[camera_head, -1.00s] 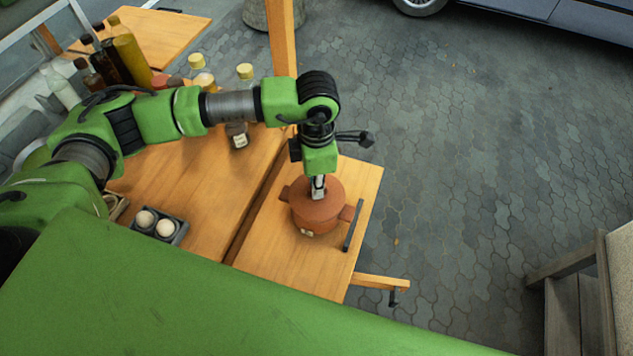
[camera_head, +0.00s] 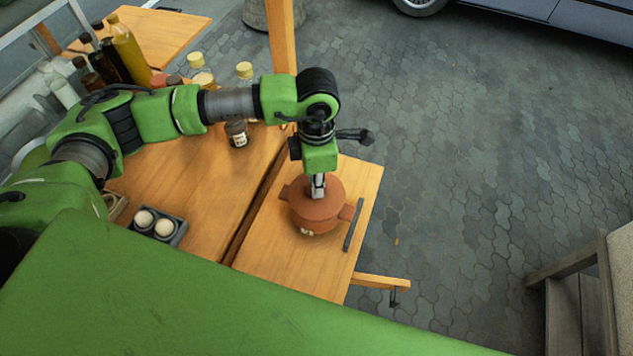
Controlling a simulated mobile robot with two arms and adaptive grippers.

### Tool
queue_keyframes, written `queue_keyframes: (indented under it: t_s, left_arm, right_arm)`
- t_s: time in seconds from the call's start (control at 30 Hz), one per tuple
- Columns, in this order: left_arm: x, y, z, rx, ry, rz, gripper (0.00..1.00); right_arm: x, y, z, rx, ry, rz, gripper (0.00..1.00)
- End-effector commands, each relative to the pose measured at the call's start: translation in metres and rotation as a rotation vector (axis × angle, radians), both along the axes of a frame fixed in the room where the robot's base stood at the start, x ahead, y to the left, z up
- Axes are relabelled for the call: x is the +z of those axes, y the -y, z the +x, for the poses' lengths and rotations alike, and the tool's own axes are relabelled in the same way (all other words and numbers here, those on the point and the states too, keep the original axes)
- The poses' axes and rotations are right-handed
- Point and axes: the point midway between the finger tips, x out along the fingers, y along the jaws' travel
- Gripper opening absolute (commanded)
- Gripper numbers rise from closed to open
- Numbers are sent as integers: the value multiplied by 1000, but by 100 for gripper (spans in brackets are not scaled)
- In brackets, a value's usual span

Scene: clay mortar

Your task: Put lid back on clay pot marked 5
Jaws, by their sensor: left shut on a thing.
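A reddish-brown clay pot (camera_head: 316,227) with two side handles stands on the right-hand wooden table section. A pale tag with an unreadable mark sits low on its front side. A round clay lid (camera_head: 322,203) is over the top of the pot. My left gripper (camera_head: 318,192) points down and is shut on the lid at its middle. From this angle I cannot tell whether the lid rests fully on the rim. The lid's knob is hidden by the fingers. My right gripper is not in view.
A dark bar (camera_head: 354,225) lies right of the pot near the table edge. A grey tray (camera_head: 174,236) with white round things is at left. Several bottles (camera_head: 128,45) and a small jar (camera_head: 237,133) stand further back. A wooden post (camera_head: 283,40) rises behind my arm.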

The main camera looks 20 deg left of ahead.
Motion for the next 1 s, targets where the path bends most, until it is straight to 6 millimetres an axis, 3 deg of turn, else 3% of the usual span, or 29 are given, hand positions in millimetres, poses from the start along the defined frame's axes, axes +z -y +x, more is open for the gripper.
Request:
queue_keyframes:
  t_s: [1.0]
  left_arm:
    - [1,0,0,0,0,0,0]
  right_arm:
    - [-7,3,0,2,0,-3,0]
